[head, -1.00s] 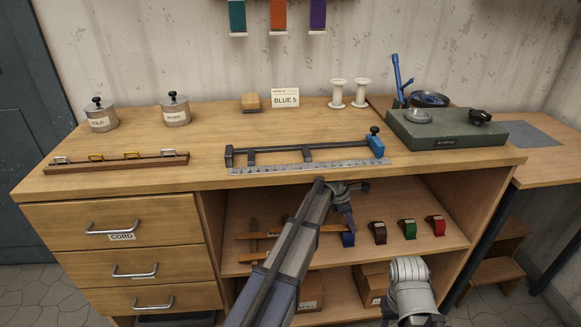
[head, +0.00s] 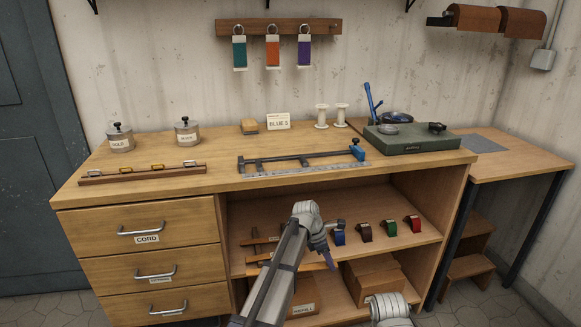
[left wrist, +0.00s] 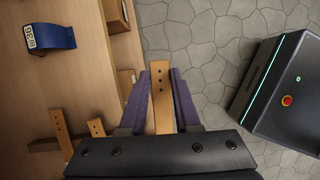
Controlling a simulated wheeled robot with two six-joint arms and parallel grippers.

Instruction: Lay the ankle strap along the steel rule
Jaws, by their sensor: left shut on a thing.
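The steel rule (head: 300,172) lies along the front of the bench top, before a dark clamp bar with a blue end block (head: 357,153). My left gripper (head: 328,258) hangs in front of the open shelf, below the bench edge. In the left wrist view it is shut on a tan ankle strap (left wrist: 160,90) with a row of dark holes, which sticks out beyond the fingers. The strap's other end is hidden by the gripper. More tan straps (left wrist: 61,132) lie on the shelf on a dark wooden holder. My right gripper is out of view.

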